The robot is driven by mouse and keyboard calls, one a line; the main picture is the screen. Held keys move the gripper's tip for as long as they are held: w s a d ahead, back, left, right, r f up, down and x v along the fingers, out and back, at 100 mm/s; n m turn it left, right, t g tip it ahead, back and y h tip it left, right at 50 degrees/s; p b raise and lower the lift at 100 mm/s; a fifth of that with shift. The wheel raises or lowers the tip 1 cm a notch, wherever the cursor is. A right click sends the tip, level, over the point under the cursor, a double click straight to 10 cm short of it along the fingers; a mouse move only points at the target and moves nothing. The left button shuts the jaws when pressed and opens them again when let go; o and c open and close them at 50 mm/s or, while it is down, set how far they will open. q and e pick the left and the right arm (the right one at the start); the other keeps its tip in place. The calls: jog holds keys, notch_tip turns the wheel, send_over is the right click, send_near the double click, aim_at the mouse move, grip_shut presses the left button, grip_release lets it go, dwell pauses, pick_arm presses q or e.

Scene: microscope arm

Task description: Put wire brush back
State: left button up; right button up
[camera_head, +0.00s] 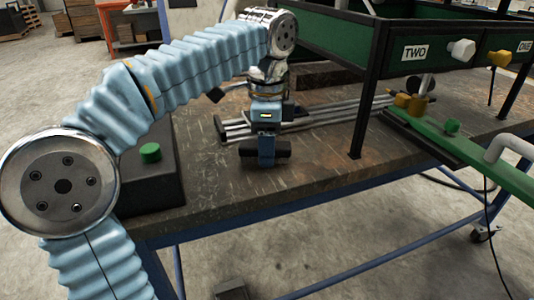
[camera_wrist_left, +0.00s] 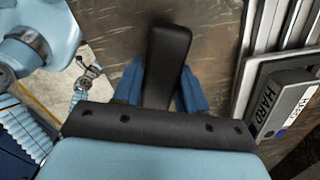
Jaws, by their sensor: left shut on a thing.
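My left gripper (camera_head: 266,162) points down low over the worn workbench (camera_head: 330,165). In the left wrist view its two blue fingers (camera_wrist_left: 158,88) are shut on a black, rounded bar, which looks like the handle of the wire brush (camera_wrist_left: 170,55). No bristles show, so I cannot be sure it is the brush. My right gripper is not in view.
Metal rails (camera_head: 337,117) lie behind the gripper, and a case marked HARD (camera_wrist_left: 290,103) is to its right in the wrist view. A black box with a green button (camera_head: 150,153) stands left. A green rack (camera_head: 335,40) rises behind. Bare bench lies in front.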

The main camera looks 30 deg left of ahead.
pick_arm(q)
jog(key=shift+f, duration=0.55)
jog(key=shift+f, duration=0.1)
jog(key=o, duration=1)
notch_tip(320, 180, up, 12)
jog(key=p, duration=0.4)
